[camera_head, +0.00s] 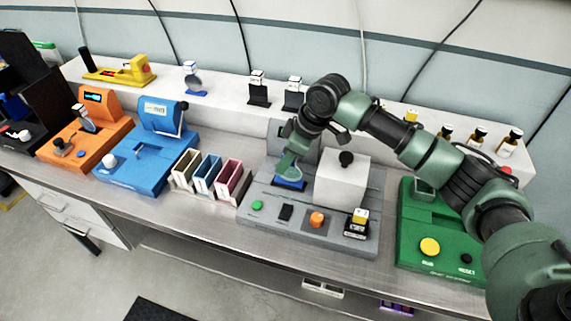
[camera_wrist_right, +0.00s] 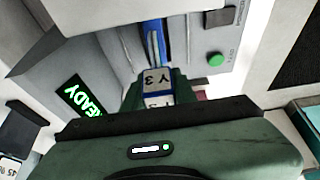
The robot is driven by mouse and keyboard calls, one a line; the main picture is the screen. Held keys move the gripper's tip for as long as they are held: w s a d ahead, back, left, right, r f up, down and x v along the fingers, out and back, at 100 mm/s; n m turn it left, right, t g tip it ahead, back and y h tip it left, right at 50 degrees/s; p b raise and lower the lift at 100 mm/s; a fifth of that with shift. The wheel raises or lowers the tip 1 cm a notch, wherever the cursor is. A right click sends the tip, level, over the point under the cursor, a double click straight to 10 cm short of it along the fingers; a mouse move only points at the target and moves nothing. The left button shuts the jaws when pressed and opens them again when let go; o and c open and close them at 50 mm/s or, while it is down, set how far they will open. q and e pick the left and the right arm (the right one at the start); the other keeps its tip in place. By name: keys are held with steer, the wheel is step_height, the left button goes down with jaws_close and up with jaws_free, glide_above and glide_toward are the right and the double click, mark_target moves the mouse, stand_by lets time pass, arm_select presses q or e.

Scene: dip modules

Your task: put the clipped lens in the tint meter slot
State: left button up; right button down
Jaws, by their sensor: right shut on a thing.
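My right gripper (camera_head: 287,170) points down over the grey machine (camera_head: 262,196), left of its pale box-shaped housing. In the right wrist view, the gripper (camera_wrist_right: 160,95) is shut on a clip with a white label (camera_wrist_right: 158,80) reading "Y3". A blue piece (camera_wrist_right: 154,42) extends beyond the clip, towards the grey machine. In the head view, blue (camera_head: 290,184) shows just under the fingers. The slot's edges are largely hidden, so I cannot tell how deep the lens sits. My left gripper is not in view.
A lit green "READY" display (camera_wrist_right: 84,99) is on the grey machine. A blue machine (camera_head: 150,155), an orange machine (camera_head: 62,140) and small coloured bins (camera_head: 209,172) stand left. A green machine (camera_head: 411,240) stands right. Other clipped pieces (camera_head: 259,90) stand on the back shelf.

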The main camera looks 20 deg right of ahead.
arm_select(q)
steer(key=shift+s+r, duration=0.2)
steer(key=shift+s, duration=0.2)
arm_select(e)
steer(key=shift+f, duration=1.2)
steer(key=c, duration=1.1)
jaws_free()
steer(key=shift+f, duration=0.1)
steer(key=shift+d+r, duration=0.1)
steer(key=shift+r, duration=0.4)
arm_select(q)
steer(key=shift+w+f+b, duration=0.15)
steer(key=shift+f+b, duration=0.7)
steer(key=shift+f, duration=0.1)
arm_select(e)
steer(key=v, duration=1.1)
steer(key=shift+s+d+r, duration=0.1)
steer(key=shift+s, duration=0.1)
